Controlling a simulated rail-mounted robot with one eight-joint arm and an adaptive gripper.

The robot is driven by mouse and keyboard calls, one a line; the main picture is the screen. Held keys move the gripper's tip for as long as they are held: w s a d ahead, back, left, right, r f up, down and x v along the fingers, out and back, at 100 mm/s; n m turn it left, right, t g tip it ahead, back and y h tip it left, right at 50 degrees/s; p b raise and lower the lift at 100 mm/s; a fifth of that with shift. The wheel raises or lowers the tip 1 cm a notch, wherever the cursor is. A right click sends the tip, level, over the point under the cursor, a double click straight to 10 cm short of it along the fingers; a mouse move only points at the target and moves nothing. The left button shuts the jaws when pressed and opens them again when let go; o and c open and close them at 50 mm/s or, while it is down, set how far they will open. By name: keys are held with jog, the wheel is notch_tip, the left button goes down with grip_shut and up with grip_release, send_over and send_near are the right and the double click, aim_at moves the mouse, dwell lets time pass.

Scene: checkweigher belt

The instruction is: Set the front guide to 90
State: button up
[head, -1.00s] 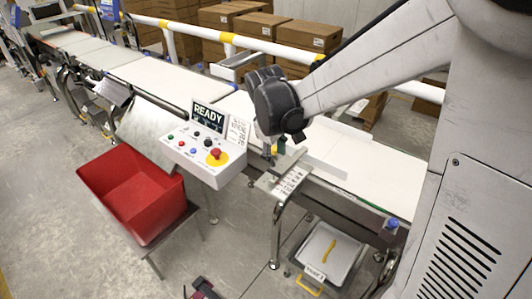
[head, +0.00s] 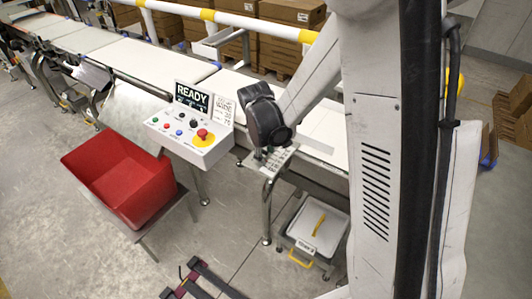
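The front guide's scale plate (head: 279,158), light with dark markings, sits at the near edge of the white belt. Its numbers are too small to read. A pale guide rail (head: 312,146) runs along the belt beside it. My gripper (head: 260,155) is down at the left end of the scale plate. Its dark body hides its fingertips and the part of the guide under it. I cannot tell whether it is open, shut or touching the guide.
A control panel (head: 187,143) with a READY screen (head: 191,97), buttons and a small sign (head: 222,110) stands left of my gripper. A red bin (head: 118,181) is at the left. A grey tray (head: 318,226) is below the belt. Cartons (head: 292,12) stand behind the yellow-white railing (head: 258,24).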

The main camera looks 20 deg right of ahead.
grip_shut()
jog(key=shift+d, duration=0.1)
dwell(0.3)
jog(key=w+d, duration=0.1)
jog(key=w+d+b, duration=0.1)
jog(key=d, duration=0.1)
jog(key=shift+w+d, duration=0.1)
jog(key=shift+w, duration=0.15)
jog(key=c, duration=0.7)
grip_release()
jog(key=o, duration=0.7)
